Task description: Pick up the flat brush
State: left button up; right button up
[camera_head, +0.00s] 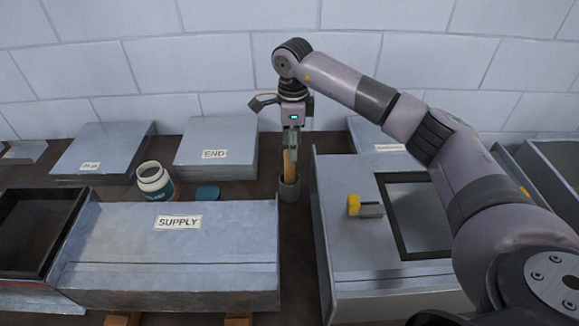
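An upright tan wooden piece, which looks like the brush's handle (288,168), stands in a small dark grey cup (289,190) between the SUPPLY duct and the right-hand panel. Its bristles are not visible. My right gripper (291,150) points down from above, with its fingers at the top of the handle. The fingers overlap the handle in this view, and I cannot tell whether they are closed on it. My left gripper is not in view.
The SUPPLY duct (120,245) lies left of the cup. An open white jar (152,177) and a teal lid (208,193) sit behind it. The END box (216,140) is at the back. A yellow-ended tool (354,204) lies on the right panel (345,260) beside a square opening.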

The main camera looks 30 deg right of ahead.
aim_at(289, 166)
notch_tip(289, 166, down, 3)
jog(key=shift+r+p, duration=0.15)
jog(key=shift+p, duration=0.15)
jog(key=shift+s+a+f, duration=0.1)
jog(key=shift+f, duration=0.1)
jog(key=f+p, duration=0.1)
jog(key=f, duration=0.2)
jog(key=f+p, duration=0.1)
jog(key=shift+a+f+p, duration=0.2)
jog(key=shift+a+p, duration=0.1)
jog(key=shift+f, duration=0.25)
jog(key=shift+c, duration=0.4)
grip_shut()
